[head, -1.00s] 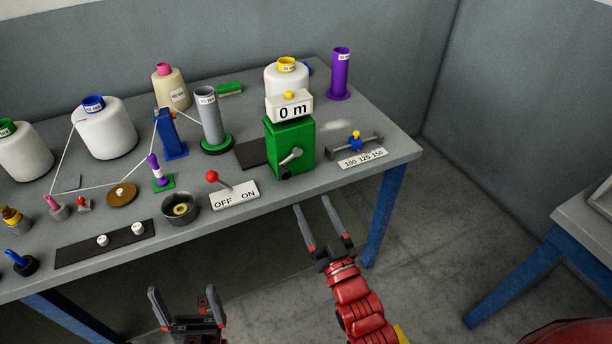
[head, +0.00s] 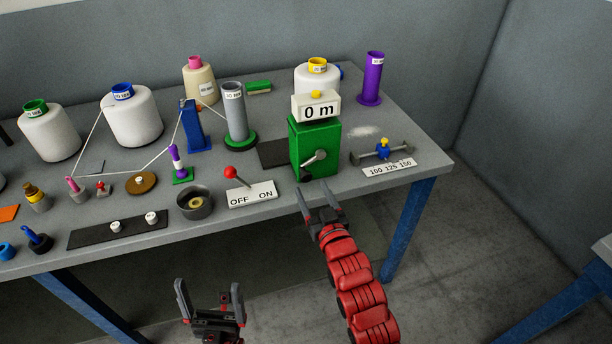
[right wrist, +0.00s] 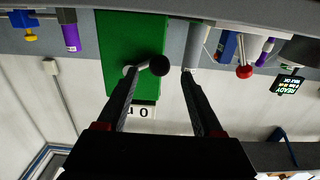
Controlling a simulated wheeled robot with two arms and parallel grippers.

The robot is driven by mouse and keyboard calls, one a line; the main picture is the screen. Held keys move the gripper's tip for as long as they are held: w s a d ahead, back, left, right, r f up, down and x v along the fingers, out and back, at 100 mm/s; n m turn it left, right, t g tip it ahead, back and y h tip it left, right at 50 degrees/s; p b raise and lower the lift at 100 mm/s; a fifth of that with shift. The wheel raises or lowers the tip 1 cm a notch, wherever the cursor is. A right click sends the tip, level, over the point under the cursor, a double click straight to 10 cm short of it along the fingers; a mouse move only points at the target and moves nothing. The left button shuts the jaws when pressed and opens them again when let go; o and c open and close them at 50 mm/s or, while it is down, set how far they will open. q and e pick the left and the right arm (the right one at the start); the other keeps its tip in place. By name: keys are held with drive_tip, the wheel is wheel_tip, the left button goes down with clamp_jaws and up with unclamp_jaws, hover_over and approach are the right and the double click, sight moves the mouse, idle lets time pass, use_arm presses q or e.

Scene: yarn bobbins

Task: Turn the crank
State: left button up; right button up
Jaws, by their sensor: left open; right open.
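The green box (head: 328,142) stands near the front edge of the table, with a "0 m" counter on top. Its crank (head: 314,160) is a short grey arm on the front face, slanting down-left to a dark knob (head: 305,177). My right gripper (head: 313,192) is open and empty just in front of and below the crank. In the right wrist view, the black crank knob (right wrist: 159,65) appears between the two open fingertips (right wrist: 159,76); I cannot tell whether they touch it. My left gripper (head: 209,290) is open and empty, low in front of the table.
A red-knobbed OFF/ON lever (head: 237,178) is left of the box. A sliding gauge marked 100 125 150 (head: 388,168) is to its right. A grey tube (head: 235,115) and several yarn cones stand behind and left. Floor space in front of the table is clear.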

sight(307, 180)
drive_tip(key=x, duration=0.6)
clamp_jaws()
idle(0.3)
idle(1.1)
